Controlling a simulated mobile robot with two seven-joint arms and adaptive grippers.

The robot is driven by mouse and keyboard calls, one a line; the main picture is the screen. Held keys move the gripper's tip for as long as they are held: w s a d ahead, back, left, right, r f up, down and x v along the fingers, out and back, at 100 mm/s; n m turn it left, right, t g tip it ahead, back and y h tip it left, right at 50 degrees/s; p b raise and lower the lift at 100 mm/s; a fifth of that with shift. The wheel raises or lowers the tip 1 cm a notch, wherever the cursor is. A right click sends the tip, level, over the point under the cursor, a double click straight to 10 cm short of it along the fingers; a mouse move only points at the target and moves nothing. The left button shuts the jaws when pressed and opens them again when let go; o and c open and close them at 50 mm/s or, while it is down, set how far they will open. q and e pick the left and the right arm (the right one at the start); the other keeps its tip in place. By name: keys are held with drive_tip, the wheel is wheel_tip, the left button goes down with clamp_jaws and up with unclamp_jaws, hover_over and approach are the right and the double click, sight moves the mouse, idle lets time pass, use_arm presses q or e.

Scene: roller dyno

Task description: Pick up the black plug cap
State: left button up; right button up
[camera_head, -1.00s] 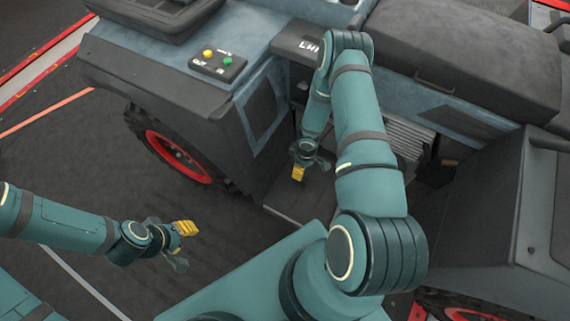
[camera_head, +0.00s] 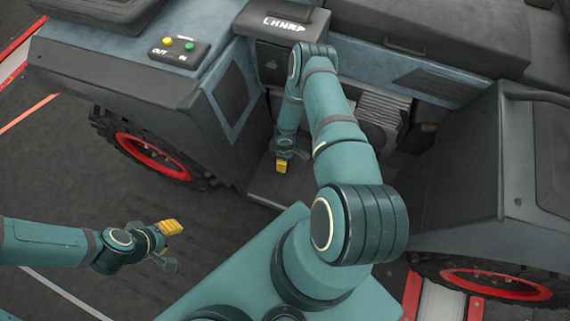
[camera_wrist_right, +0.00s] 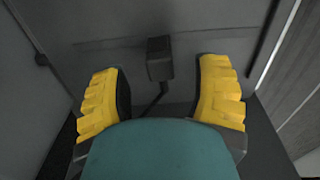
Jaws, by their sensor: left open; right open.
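A small dark block (camera_wrist_right: 160,58) with a thin dark stalk or cord below it shows in the right wrist view, ahead of and between my right fingers. It may be the black plug cap, but I cannot tell for sure. In the head view I cannot make it out. My right gripper (camera_head: 282,166) points down into the recess of the vehicle; its yellow fingers (camera_wrist_right: 163,85) are apart, with nothing seen held between them. My left gripper (camera_head: 168,243) is open and empty over the dark floor at lower left, away from the vehicle.
A large grey-blue vehicle (camera_head: 215,95) with red-rimmed wheels (camera_head: 153,156) fills the back. A button box (camera_head: 180,50) with yellow and green buttons sits on its fender. Recess walls stand close around my right gripper. The floor (camera_head: 150,205) at lower left is clear.

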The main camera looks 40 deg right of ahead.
wheel_tip(320, 180, down, 4)
drive_tip(key=shift+r+b, duration=0.15)
drive_tip(key=shift+b, duration=0.5)
drive_tip(key=shift+r, duration=0.1)
drive_tip(key=shift+c, duration=0.8)
clamp_jaws()
drive_tip(key=shift+r, duration=0.1)
